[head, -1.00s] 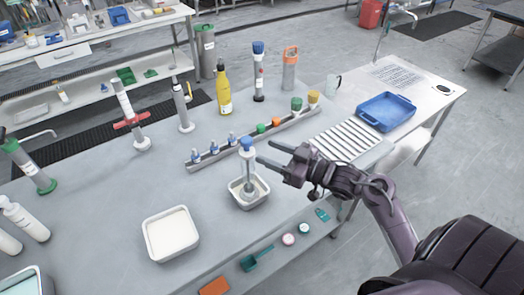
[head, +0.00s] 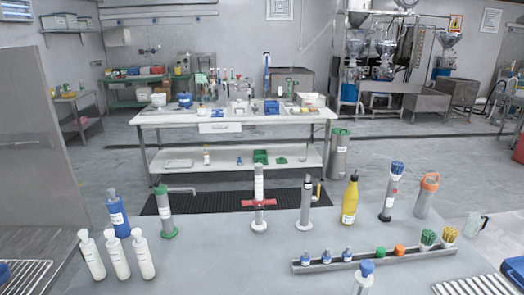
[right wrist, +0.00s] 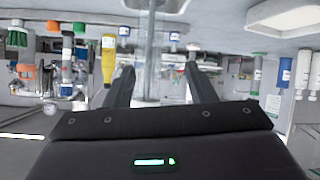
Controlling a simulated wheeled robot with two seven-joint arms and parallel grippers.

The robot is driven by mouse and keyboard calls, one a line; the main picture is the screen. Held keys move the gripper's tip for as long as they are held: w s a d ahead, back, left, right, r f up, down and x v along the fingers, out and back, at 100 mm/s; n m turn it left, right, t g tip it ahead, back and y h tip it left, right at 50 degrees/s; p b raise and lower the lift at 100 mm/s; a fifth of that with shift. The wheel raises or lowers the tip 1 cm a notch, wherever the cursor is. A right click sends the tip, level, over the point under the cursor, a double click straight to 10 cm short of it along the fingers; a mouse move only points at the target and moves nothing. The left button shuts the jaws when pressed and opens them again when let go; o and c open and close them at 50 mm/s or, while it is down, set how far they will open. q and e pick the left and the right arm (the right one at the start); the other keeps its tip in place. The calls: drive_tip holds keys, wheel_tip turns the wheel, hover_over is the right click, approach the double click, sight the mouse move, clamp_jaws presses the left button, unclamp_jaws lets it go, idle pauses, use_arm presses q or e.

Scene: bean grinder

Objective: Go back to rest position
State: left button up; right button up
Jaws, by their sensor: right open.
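My right gripper (right wrist: 165,72) shows in the right wrist view with its two dark fingers spread apart and nothing clasped. A clear upright cylinder (right wrist: 150,50) stands beyond the fingers and shows in the gap between them; I cannot tell the exact distance. Neither gripper shows in the head view, and my left gripper is not in any view.
A metal rack (head: 375,258) with several small capped items lies on the near table. A yellow bottle (head: 350,200), a red-collared grey cylinder (head: 259,200) and white bottles (head: 117,255) stand around it. A white workbench (head: 235,118) stands behind, across open floor.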

drive_tip(key=s+a+f+m+g+h, duration=0.1)
drive_tip(key=s+a+g, duration=0.25)
drive_tip(key=s, duration=0.45)
drive_tip(key=s+a+f+m+g+h, duration=0.1)
drive_tip(key=s+a+g, duration=0.2)
drive_tip(key=s+g, duration=0.3)
drive_tip(key=s+f, duration=0.3)
drive_tip(key=f, duration=2.7)
drive_tip(key=s+d+f, duration=0.2)
drive_tip(key=s+f, duration=0.7)
drive_tip(key=s, duration=0.1)
drive_tip(key=s+d+f+g, duration=0.1)
drive_tip(key=s+d+f, duration=0.1)
drive_tip(key=s+f, duration=0.8)
drive_tip(key=shift+b, duration=0.45)
